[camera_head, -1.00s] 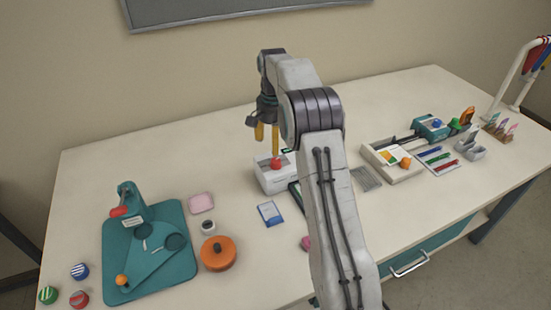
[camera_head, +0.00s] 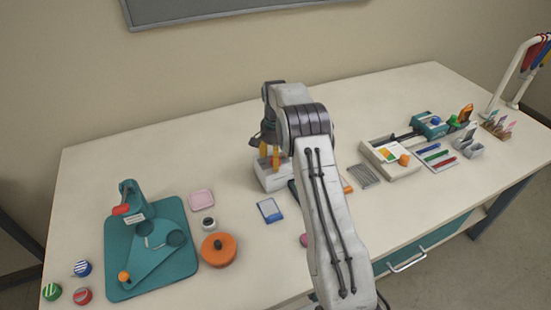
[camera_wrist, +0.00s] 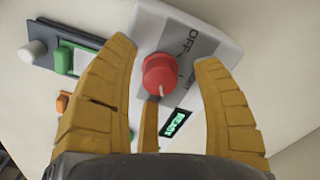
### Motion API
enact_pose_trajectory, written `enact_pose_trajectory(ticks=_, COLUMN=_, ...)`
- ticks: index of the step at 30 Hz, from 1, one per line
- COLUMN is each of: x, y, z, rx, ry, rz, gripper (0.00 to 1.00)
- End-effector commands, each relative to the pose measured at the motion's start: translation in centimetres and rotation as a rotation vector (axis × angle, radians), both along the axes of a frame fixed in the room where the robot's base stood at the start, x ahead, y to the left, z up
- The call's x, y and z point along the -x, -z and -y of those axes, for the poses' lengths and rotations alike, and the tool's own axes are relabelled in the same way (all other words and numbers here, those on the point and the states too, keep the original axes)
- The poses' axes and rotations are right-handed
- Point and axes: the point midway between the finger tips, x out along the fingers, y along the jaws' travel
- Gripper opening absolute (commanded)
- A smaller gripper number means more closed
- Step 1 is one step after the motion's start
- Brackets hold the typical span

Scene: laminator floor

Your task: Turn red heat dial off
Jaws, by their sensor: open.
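The red heat dial (camera_wrist: 159,75) sits on a white laminator body with a grey label reading "OFF" beside it. A white mark shows on the dial's face, on the side toward the green display (camera_wrist: 176,123). My gripper (camera_wrist: 165,62) is open, with its yellow fingers on either side of the dial and a gap to each. In the head view my gripper (camera_head: 269,157) is low over the white laminator (camera_head: 270,181), and the fingers hide the dial there.
A green switch (camera_wrist: 65,61) and a grey knob (camera_wrist: 33,51) lie left of the laminator in the wrist view. A blue-and-white card (camera_head: 270,211), an orange round container (camera_head: 218,250) and a teal punch board (camera_head: 150,250) stand left. A white box (camera_head: 390,157) is at right.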

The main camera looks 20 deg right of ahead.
Motion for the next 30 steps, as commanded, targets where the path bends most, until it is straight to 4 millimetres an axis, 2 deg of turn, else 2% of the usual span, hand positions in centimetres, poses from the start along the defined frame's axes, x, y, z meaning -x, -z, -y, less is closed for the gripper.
enact_pose_trajectory(ticks=12, x=0.02, y=0.68, z=-0.01, rx=0.000, ry=0.000, rz=0.000, gripper=0.60)
enact_pose_trajectory(ticks=13, x=0.02, y=0.67, z=-0.01, rx=0.000, ry=0.000, rz=0.000, gripper=0.62)
enact_pose_trajectory(ticks=30, x=0.03, y=0.64, z=-0.02, rx=0.000, ry=0.000, rz=0.000, gripper=0.12)
